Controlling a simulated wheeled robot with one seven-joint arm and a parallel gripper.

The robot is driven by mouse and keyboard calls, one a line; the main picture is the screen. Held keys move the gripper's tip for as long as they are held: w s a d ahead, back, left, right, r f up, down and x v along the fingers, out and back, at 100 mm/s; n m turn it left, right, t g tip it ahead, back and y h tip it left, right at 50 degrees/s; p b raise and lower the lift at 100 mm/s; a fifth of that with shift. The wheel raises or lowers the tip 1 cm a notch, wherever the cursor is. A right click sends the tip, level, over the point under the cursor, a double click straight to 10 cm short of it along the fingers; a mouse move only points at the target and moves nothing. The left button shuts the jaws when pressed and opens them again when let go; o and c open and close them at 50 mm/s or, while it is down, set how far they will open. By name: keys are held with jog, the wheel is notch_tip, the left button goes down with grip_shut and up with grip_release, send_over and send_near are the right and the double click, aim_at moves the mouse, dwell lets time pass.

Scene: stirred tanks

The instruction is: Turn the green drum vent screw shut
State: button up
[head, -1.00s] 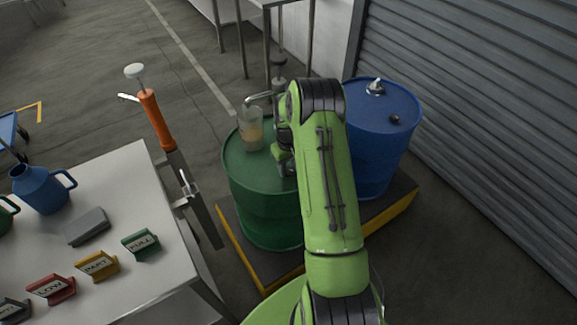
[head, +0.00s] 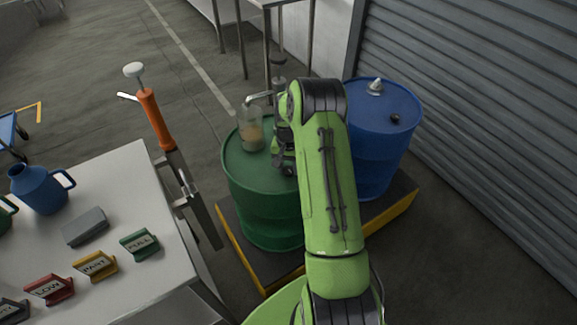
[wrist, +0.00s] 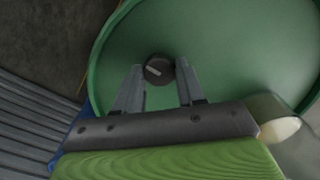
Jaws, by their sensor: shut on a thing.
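The green drum (head: 262,215) stands on a dark pallet with yellow edges, beside the blue drum. Its lid fills much of the wrist view (wrist: 240,50). The vent screw (wrist: 158,70) is a round dark knob on the lid with a pale bar mark lying aslant across its top. My gripper (wrist: 159,68) is shut on the vent screw from above, one finger on each side. In the head view my gripper (head: 284,163) is over the green lid, partly behind my arm, and the screw is hidden there.
A clear vessel with tan contents (head: 251,135) stands on the green lid, close to my gripper. The blue drum (head: 378,150) is at right, before a shutter. A table (head: 130,185) with coloured signs and a blue jug (head: 40,190) is at left, with an orange-handled tool (head: 156,118).

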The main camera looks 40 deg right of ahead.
aim_at(288, 169)
jog(key=shift+m, duration=0.4)
jog(key=o, duration=1)
jog(key=shift+o, duration=0.2)
notch_tip(288, 169, up, 16)
jog(key=p, duration=0.3)
jog(key=shift+f+p, duration=0.1)
jog(key=shift+p, duration=0.2)
